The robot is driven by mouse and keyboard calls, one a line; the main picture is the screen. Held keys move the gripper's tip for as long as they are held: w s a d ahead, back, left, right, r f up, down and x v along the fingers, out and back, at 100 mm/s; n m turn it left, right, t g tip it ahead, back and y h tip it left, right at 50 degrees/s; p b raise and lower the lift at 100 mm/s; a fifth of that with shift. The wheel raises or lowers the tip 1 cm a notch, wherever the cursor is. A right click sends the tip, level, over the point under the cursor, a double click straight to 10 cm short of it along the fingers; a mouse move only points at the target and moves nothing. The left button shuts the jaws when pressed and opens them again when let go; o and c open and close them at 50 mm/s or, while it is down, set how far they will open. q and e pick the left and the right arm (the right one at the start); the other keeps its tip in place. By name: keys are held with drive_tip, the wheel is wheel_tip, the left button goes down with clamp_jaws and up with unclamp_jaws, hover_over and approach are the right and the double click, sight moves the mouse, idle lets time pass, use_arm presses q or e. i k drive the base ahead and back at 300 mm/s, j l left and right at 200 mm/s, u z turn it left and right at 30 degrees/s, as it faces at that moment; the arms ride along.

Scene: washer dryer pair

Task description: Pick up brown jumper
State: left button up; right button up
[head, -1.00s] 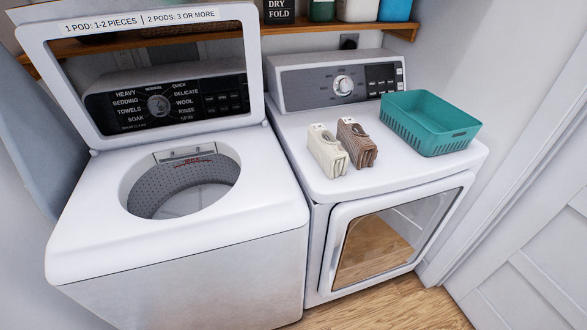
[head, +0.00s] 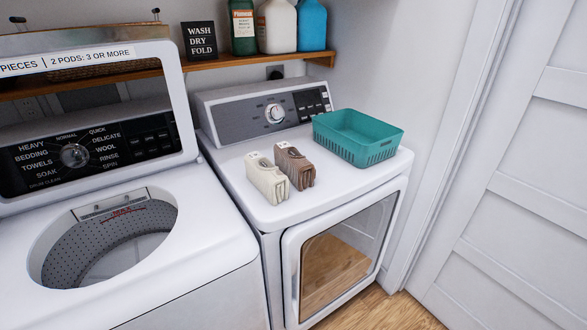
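The brown jumper (head: 295,167) is a folded bundle standing on the white top of the dryer (head: 345,190). A cream folded garment (head: 266,180) stands close beside it on the left. Neither of my grippers is in the head view, and nothing is touching the brown jumper from my side.
A teal basket (head: 358,138) sits on the dryer's right part, near the jumper. The washer (head: 200,262) at left has its lid up and its drum open. A wooden shelf (head: 215,65) above holds bottles and a small sign (head: 200,41). The dryer's front right top is clear.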

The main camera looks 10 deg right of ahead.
sight(302, 174)
drive_tip(key=i+l, duration=0.1)
drive_tip(key=l, duration=0.35)
drive_tip(key=i+l, duration=0.1)
drive_tip(key=l, duration=0.3)
drive_tip(key=i+l, duration=0.1)
drive_tip(key=l, duration=0.35)
